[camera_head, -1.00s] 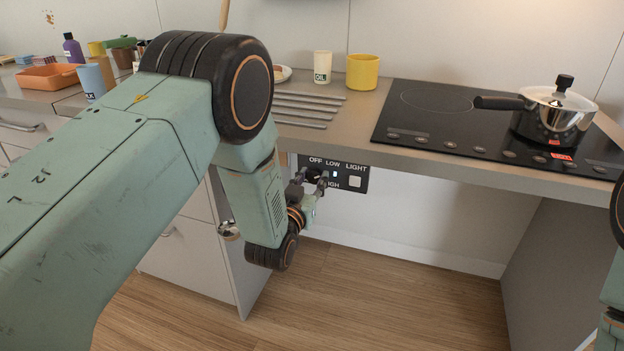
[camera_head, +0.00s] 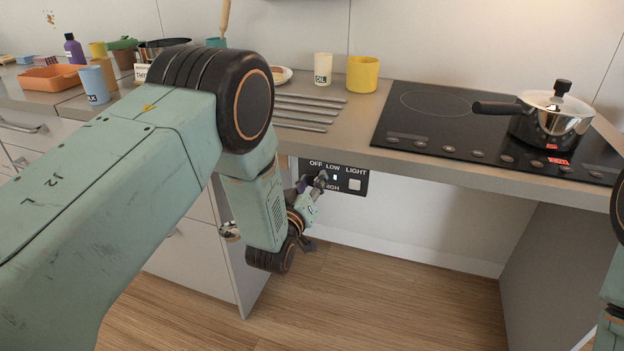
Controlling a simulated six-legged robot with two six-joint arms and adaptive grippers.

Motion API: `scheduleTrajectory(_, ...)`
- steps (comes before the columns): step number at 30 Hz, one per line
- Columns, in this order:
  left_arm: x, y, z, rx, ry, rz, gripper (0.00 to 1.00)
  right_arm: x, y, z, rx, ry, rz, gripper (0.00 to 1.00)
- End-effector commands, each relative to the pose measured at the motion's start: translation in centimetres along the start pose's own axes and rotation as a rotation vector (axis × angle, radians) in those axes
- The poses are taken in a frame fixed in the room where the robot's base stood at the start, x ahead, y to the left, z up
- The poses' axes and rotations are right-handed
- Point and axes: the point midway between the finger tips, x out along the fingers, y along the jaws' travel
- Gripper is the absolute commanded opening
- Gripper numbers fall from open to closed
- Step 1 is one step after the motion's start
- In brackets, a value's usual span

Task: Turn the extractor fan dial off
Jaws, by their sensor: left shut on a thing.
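The black control panel (camera_head: 344,178) is on the front face below the counter edge. It carries the words OFF, LOW, HIGH and LIGHT, with a small lit white mark beside LOW. My left gripper (camera_head: 317,183) is in front of the panel's left part, just under the word OFF, and is shut on the fan dial. The gripper's fingers hide the dial, so I cannot read where it points. A white square light button (camera_head: 355,185) shows on the panel's right. My right gripper is out of view; only part of my right arm is at the right edge.
A black hob (camera_head: 435,125) with a lidded steel pot (camera_head: 549,125) is above right. A yellow cup (camera_head: 362,74) and a white OIL cup (camera_head: 323,69) stand at the back. Below the counter, right of my left arm, is open space over a wooden floor (camera_head: 400,300).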

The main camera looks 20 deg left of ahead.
Motion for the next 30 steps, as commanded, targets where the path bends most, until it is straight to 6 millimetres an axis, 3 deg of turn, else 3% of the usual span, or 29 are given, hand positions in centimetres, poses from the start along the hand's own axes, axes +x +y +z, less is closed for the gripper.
scheduleTrajectory(15,0.0,-0.1,-0.1,-0.421,0.002,0.000,0.03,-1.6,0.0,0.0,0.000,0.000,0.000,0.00)
scheduleTrajectory(30,0.0,-0.3,-0.1,-0.572,0.003,-0.001,0.03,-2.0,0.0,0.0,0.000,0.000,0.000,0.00)
